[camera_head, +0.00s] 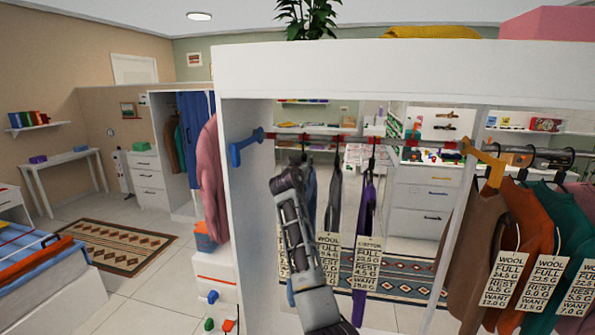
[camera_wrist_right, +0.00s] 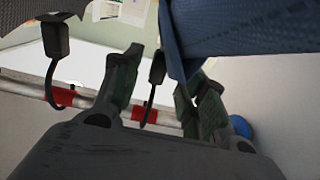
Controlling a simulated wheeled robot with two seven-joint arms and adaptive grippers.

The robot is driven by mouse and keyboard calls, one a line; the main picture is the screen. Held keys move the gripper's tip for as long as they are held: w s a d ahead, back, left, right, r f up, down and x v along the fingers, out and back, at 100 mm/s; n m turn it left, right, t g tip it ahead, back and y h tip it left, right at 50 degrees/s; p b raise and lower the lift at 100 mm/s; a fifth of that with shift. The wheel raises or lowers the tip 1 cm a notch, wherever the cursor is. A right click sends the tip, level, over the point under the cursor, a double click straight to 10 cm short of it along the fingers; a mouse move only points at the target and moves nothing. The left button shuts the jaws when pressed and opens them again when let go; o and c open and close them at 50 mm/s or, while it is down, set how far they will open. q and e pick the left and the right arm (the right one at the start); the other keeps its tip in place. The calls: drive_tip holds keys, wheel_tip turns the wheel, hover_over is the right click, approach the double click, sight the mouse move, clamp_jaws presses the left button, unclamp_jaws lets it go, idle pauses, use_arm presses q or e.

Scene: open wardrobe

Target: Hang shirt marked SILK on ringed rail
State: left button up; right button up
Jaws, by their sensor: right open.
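No tag that I can read says SILK. The rail with red rings (camera_head: 345,138) runs between a blue bracket (camera_head: 247,146) and a yellow bracket (camera_head: 486,163). Dark garments hang from it, including a grey one (camera_head: 335,192) and a purple one (camera_head: 366,205); one tag (camera_head: 368,262) seems to read COTTON. My right gripper (camera_head: 288,180) is in front of the rail's left part. In the right wrist view its fingers (camera_wrist_right: 163,85) are open, with a black hanger hook and the ringed rail beyond them. Blue cloth (camera_wrist_right: 245,30) overlaps the right-hand finger; contact is unclear. My left gripper is out of view.
Brown, orange and teal garments (camera_head: 532,232) with WOOL tags hang at the right from a plain rail (camera_head: 530,153). A white upright panel (camera_head: 245,215) bounds the left side. The thick white top board (camera_head: 400,70) lies above. Several drawers stand behind.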

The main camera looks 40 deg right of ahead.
drive_tip(key=shift+v, duration=3.95)
